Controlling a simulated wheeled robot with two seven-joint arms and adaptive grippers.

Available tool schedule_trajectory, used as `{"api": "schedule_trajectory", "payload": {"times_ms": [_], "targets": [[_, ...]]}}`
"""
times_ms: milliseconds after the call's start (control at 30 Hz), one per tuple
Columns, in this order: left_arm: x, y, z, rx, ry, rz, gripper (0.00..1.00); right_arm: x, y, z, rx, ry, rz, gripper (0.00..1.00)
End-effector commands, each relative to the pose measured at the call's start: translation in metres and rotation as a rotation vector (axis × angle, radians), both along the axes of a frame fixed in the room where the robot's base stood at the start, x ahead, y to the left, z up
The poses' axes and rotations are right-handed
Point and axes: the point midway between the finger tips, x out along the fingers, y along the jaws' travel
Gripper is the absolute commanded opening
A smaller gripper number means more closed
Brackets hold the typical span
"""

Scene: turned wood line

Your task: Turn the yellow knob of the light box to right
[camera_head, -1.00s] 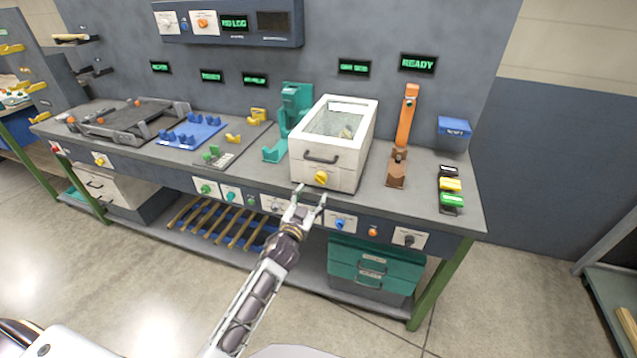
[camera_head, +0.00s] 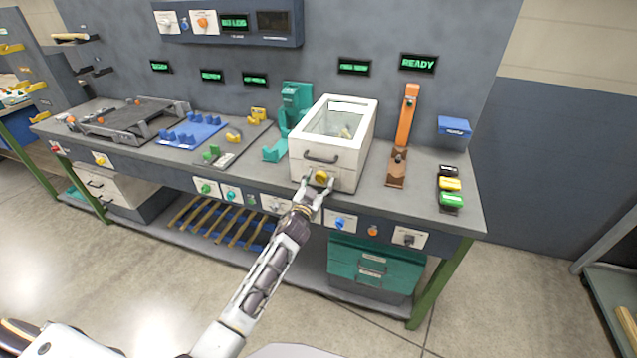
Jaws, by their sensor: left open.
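The light box (camera_head: 337,135) is a white box with a glass window on top and a dark handle on its front. It stands on the grey workbench. Its yellow knob (camera_head: 321,177) is low on the front face. My left gripper (camera_head: 320,182) is open, with its two fingertips on either side of the knob. I cannot tell whether the fingers touch the knob. My right gripper is not in view.
A teal fixture (camera_head: 288,115) stands left of the light box, and an orange lever (camera_head: 405,125) stands right of it. A panel with a blue knob (camera_head: 340,223) is on the bench front, right of my left gripper.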

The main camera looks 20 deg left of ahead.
Motion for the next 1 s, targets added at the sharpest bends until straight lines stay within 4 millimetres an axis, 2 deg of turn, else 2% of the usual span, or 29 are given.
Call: {"api": "schedule_trajectory", "payload": {"times_ms": [500, 867, 1000], "targets": [[0.007, 0.000, 0.000, -0.001, 0.000, 0.000, 0.58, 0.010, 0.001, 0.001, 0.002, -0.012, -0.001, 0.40], [0.007, 0.000, 0.000, -0.001, 0.001, 0.000, 0.12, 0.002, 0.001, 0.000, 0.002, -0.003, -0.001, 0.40], [0.007, 0.000, 0.000, 0.001, 0.001, 0.000, 0.12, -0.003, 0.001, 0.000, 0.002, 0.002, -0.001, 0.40]]}}
